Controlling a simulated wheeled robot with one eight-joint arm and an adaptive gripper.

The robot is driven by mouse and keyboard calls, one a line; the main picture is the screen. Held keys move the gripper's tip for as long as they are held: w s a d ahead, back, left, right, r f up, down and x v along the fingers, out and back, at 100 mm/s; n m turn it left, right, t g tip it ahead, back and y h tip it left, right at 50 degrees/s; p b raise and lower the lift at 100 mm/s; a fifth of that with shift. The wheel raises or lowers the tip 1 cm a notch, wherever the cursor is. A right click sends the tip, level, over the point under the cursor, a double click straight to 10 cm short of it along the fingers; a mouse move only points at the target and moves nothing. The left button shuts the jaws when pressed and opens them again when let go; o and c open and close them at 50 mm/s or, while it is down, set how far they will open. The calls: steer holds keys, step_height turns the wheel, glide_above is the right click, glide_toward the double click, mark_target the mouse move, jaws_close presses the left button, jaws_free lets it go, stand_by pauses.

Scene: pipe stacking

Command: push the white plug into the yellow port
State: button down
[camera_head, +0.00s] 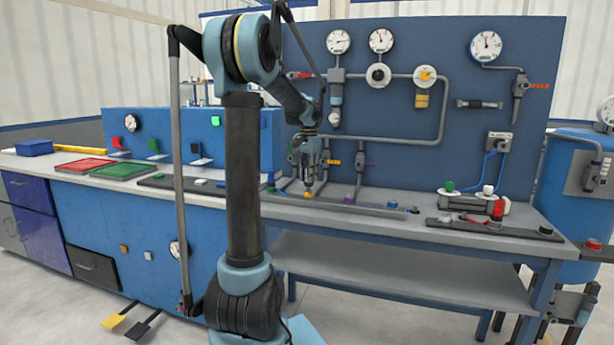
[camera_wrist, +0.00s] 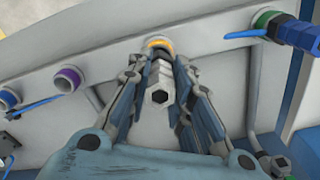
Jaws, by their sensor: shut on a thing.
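My gripper (camera_wrist: 166,62) is shut on the white plug (camera_wrist: 158,78), a pale hexagonal piece with a dark hex socket facing the wrist camera. The yellow port (camera_wrist: 159,42) shows as a yellow ring just beyond the fingertips, in line with the plug. The plug's far end is hidden by the fingers and its own body, so I cannot tell whether it is inside the port. In the head view, my gripper (camera_head: 308,172) points down at the bench, just above the yellow port (camera_head: 309,195). The plug is not clear there.
On the same rail are a purple port (camera_wrist: 67,80), a blue port (camera_wrist: 8,98) and a green port (camera_wrist: 265,18) with a blue fitting (camera_wrist: 297,34) beside it. A blue panel (camera_head: 420,140) with pipes and gauges rises behind the bench (camera_head: 470,238).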

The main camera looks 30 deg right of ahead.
steer(key=shift+f, duration=1)
stand_by(0.6)
steer(key=c, duration=1.4)
jaws_free()
steer(key=shift+o, duration=0.2)
steer(key=shift+r, duration=0.1)
